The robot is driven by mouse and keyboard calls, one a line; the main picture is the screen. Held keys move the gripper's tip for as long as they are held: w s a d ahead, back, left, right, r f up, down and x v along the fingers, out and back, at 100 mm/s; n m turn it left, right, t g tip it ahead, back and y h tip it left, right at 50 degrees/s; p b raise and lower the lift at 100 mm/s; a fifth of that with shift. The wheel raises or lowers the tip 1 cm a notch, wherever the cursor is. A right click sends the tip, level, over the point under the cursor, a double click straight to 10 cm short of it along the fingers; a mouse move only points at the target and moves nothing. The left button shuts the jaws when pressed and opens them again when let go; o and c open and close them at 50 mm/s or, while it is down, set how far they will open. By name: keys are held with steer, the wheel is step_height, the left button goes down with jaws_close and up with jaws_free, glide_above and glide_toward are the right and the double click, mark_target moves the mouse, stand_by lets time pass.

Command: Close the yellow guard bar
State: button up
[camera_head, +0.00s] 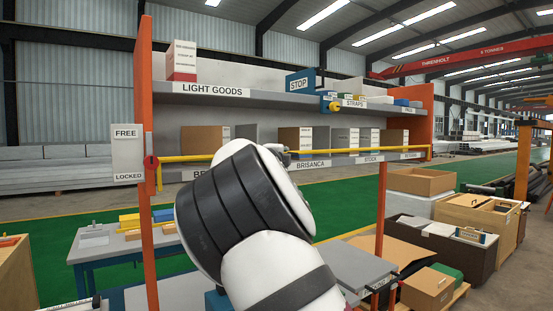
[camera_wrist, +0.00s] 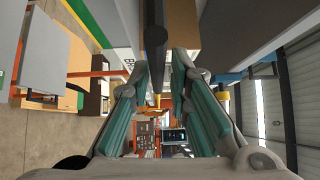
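The yellow guard bar (camera_head: 360,152) runs nearly level across the front of the rack at the lower shelf. Its left end reaches the orange left post near a red knob (camera_head: 151,161), beside a white FREE/LOCKED plate (camera_head: 128,152). My arm hides the bar's middle in the head view. My gripper is mostly hidden there behind my arm. In the wrist view my gripper (camera_wrist: 159,68) has its two teal fingers apart. A dark bar-like shape shows between the fingertips; I cannot tell what it is or whether they touch it. Small yellow parts show beyond.
The orange rack has an upper shelf (camera_head: 220,90) with boxes, a blue STOP block (camera_head: 300,81) and a lower shelf with boxes. A blue-legged table (camera_head: 95,248) stands at lower left. Boxes and crates (camera_head: 425,288) stand at lower right. Green floor lies behind.

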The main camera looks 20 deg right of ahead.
steer(key=v, duration=1)
steer(key=shift+s, duration=0.35)
steer(key=shift+a, duration=0.1)
steer(key=s+d+f+m+g+b, duration=0.1)
steer(key=s+d+f+m+g, duration=0.3)
steer(key=s+d+f+m, duration=0.55)
steer(key=s+d+f+m+g, duration=0.35)
steer(key=s+d+m, duration=0.25)
steer(key=m, duration=0.8)
steer(key=s+a+f+m+g+y, duration=0.1)
steer(key=s+a+f+m+y, duration=0.1)
steer(key=s+a+m, duration=0.3)
steer(key=s+a+f+m+g+y+b, duration=0.1)
steer(key=s+a+f+m+y, duration=0.2)
steer(key=s+m, duration=0.8)
steer(key=s+a+f+m+g+y+b, duration=0.1)
steer(key=s+a+f+m+y, duration=0.2)
steer(key=s+a+f+m, duration=0.2)
steer(key=s+a+m, duration=0.3)
steer(key=s, duration=0.4)
steer(key=shift+f+m, duration=0.25)
steer(key=shift+m, duration=0.1)
